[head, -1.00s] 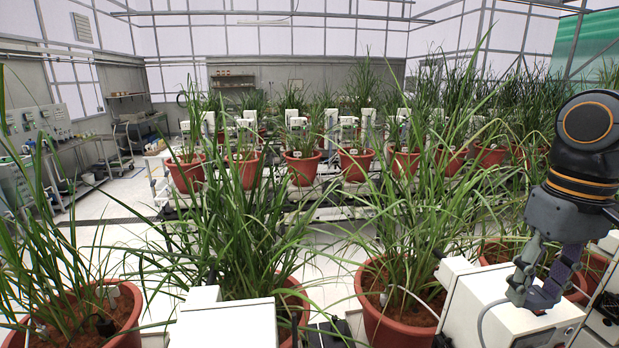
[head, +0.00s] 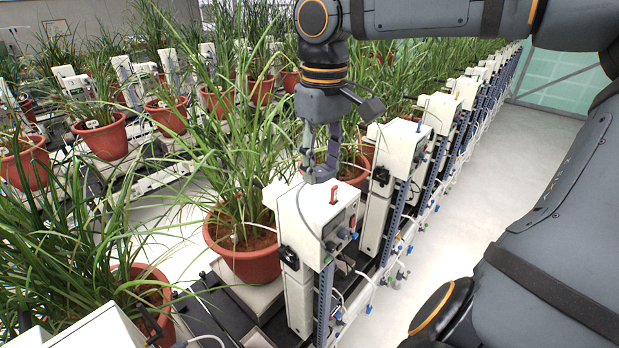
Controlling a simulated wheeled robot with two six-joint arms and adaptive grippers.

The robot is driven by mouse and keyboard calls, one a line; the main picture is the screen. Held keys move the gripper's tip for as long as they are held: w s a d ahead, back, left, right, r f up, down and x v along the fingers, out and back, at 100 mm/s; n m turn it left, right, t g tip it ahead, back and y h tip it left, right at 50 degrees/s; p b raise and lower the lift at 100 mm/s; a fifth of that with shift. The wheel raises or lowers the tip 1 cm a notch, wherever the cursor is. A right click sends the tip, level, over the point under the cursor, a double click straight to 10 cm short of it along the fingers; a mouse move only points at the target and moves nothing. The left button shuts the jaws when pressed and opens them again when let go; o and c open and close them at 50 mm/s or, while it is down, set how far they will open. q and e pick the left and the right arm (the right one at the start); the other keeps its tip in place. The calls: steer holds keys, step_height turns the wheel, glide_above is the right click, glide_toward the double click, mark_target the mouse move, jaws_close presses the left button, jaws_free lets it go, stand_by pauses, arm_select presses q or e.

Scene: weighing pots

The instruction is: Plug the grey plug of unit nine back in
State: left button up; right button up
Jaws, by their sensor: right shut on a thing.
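My right gripper (head: 321,176) hangs fingers-down just above the top of the nearest white unit box (head: 312,206). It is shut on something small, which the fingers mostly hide. A thin grey cable (head: 299,204) runs from the fingertips down over the box toward its panel side, so the held thing looks like the grey plug. The panel side (head: 343,228) of the box faces right and carries small knobs and connectors. A black part (head: 288,257) sits on its left side. I cannot read a unit number. My left gripper is not in view.
More white boxes (head: 403,146) on blue posts run in a row behind. The white floor aisle (head: 500,165) at right is clear.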

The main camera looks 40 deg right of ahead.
steer(key=w+d+f+p, duration=0.4)
steer(key=w+d, duration=0.1)
steer(key=w, duration=0.3)
glide_above(308, 189)
steer(key=f, duration=0.4)
steer(key=shift+s+a+f+p, duration=0.15)
steer(key=shift+s+a+p, duration=0.1)
steer(key=shift+s+p, duration=0.15)
steer(key=shift+w+f, duration=0.15)
steer(key=shift+f, duration=0.15)
steer(key=shift+w+d+f, duration=0.1)
steer(key=shift+d+f, duration=0.05)
steer(key=shift+f, duration=0.05)
steer(key=f+p, duration=0.3)
steer(key=shift+w+d, duration=0.1)
steer(key=shift+w, duration=0.1)
steer(key=shift+w+f, duration=0.1)
steer(key=shift+f, duration=0.15)
steer(key=o, duration=1)
